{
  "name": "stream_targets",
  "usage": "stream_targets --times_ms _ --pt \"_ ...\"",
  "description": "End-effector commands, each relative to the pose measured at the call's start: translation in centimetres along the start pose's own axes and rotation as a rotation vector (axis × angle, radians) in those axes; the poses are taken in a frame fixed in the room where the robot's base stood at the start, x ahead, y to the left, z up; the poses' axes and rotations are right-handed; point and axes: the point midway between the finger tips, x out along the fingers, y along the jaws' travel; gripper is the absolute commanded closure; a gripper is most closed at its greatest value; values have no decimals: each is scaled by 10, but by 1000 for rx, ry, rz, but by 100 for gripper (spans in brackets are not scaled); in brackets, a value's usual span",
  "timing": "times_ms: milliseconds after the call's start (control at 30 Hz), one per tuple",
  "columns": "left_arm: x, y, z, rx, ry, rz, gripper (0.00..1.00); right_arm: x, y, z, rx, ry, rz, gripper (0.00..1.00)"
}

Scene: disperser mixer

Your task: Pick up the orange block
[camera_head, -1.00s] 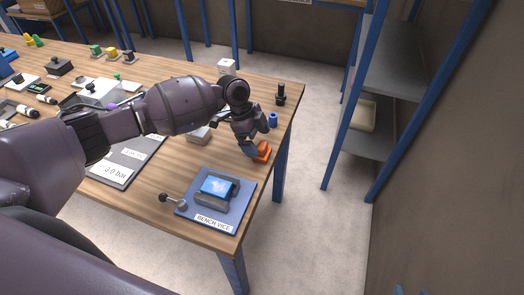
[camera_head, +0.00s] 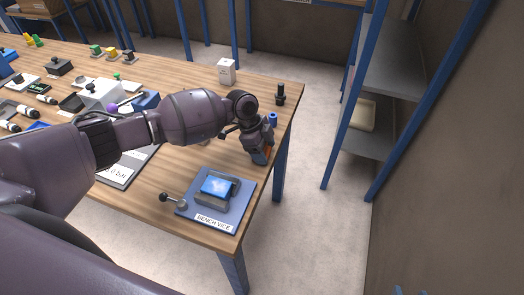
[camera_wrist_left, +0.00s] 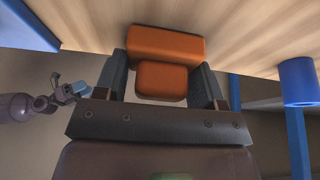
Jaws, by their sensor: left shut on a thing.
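The orange block (camera_wrist_left: 165,44) fills the middle of the left wrist view, a wide bar with a smaller orange part (camera_wrist_left: 162,81) on its near side. My left gripper (camera_wrist_left: 162,84) is shut on the smaller part, one dark finger on each side. In the head view the left gripper (camera_head: 261,157) is at the right edge of the wooden table and hides most of the block, with only a little orange showing. Whether the block touches the table is hard to tell. An arm end with blue-grey fingertips (camera_wrist_left: 72,92), likely my right gripper, shows small at the left of the wrist view.
A blue cylinder (camera_head: 272,119) stands close behind the gripper, and a black post-like thing (camera_head: 281,95) beyond it. The blue bench vice mat (camera_head: 240,205) with a vice lies nearer. A shelf unit (camera_head: 375,95) stands right of the table, across open floor.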

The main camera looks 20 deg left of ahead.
Motion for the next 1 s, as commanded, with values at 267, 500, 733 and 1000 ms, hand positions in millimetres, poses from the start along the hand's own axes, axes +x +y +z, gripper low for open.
stream_targets --times_ms 267,500,733,1000 --pt "-7 -1 -3 2 1 -1 62 2 0 -7 -1 13 -1 49" --pt "-46 -1 -19 2 2 -4 62 4 -1 -16 -3 29 -3 49" --pt "-102 -1 -42 4 1 -5 62 3 0 -17 -3 29 -3 49" --pt "-156 -1 -64 3 0 -4 62 0 0 -9 -1 13 -1 49"
